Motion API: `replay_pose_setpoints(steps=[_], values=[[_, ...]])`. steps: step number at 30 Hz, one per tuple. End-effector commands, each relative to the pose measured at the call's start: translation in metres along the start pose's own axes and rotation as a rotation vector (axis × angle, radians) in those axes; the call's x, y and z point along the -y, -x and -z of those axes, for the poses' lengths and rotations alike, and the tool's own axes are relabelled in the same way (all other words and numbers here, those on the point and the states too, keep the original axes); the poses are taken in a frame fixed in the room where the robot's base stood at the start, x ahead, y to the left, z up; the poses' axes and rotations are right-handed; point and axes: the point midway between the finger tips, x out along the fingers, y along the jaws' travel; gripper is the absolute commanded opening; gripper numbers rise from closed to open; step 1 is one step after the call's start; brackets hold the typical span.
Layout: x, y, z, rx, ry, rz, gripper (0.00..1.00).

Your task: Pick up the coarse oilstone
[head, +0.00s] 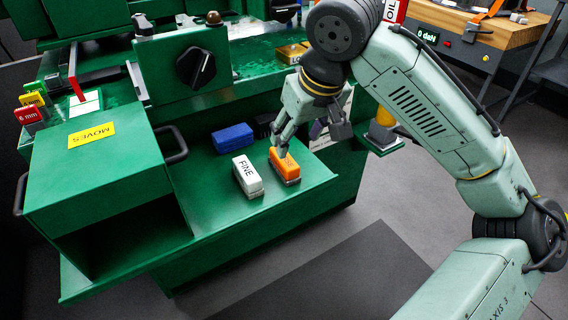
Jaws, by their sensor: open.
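An orange block (286,166) with a grey base lies on the green shelf near its right end. Dark lettering on its top is partly covered by my gripper and I cannot read it. It appears to be the coarse oilstone. A white block (247,175) marked FINE lies just to its left, a small gap apart. My gripper (282,150) is open and points down at the far end of the orange block, with a fingertip overlapping it in the head view. I cannot tell whether it touches the block.
A blue block (233,138) and a dark brush-like thing (263,125) lie behind the blocks. A green box (105,170) marked MOVES, with black handles, stands at the left. The shelf's front is clear.

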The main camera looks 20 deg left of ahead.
Motion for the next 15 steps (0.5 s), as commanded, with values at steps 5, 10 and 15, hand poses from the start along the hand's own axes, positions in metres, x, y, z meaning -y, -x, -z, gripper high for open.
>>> replay_pose_setpoints(steps=[5, 10, 15], values=[[0.001, -0.030, 0.000, -0.002, 0.001, 0.003, 0.53], [0.002, -0.043, 0.001, -0.005, 0.003, 0.003, 0.53], [0.007, -0.063, 0.004, -0.004, 0.004, 0.002, 0.53]])
